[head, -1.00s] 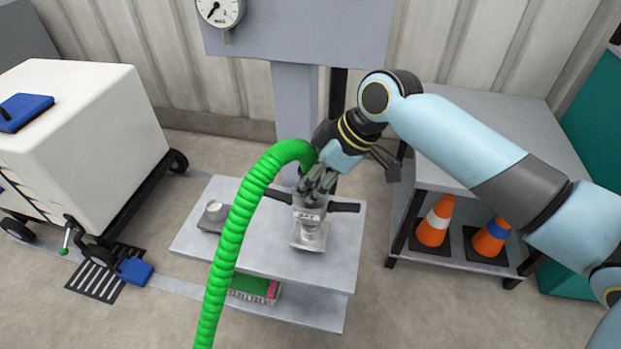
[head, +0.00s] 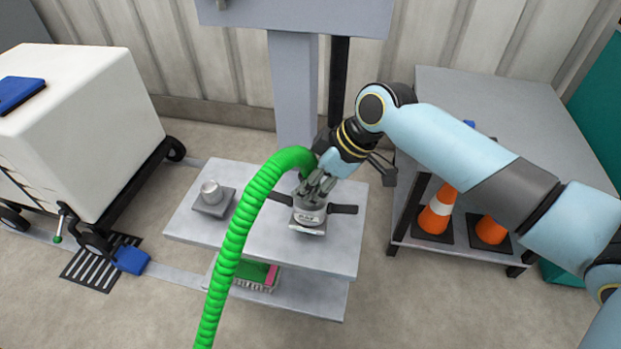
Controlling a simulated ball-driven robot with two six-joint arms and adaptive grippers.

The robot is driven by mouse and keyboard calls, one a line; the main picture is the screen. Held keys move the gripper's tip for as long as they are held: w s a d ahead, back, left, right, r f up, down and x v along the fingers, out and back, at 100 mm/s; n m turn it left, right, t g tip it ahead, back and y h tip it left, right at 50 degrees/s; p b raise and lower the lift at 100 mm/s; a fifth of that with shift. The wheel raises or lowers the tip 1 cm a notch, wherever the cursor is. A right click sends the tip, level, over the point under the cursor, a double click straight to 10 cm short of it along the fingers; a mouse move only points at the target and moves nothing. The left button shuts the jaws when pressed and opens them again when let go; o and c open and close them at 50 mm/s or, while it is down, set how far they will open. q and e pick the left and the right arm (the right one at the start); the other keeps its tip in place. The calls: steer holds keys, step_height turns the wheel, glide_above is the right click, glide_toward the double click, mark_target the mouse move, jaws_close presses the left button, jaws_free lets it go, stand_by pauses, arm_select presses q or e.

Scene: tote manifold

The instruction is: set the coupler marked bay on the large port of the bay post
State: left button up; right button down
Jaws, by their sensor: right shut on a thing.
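The grey coupler (head: 309,214) has a label too small to read for certain, a dark lever out to each side, and a green ribbed hose (head: 241,232) on its top. My right gripper (head: 316,188) is shut on its upper part and holds it upright. The coupler is low over the large port's square base plate (head: 309,232) on the bench. The port itself is hidden behind the coupler, so I cannot tell whether it is fully seated. A smaller metal port (head: 211,191) stands on its own plate to the left. My left gripper is not in view.
The grey bench (head: 259,238) has a lower shelf with a green and pink item (head: 263,275). A white tank (head: 80,130) on a cart stands left. A grey table (head: 492,100) with traffic cones (head: 437,212) below stands right. A grey column (head: 294,90) rises behind.

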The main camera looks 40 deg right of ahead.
stand_by(0.3)
steer(key=c, duration=0.8)
jaws_free()
steer(key=shift+f, duration=0.15)
steer(key=shift+c, duration=0.2)
steer(key=v, duration=1.2)
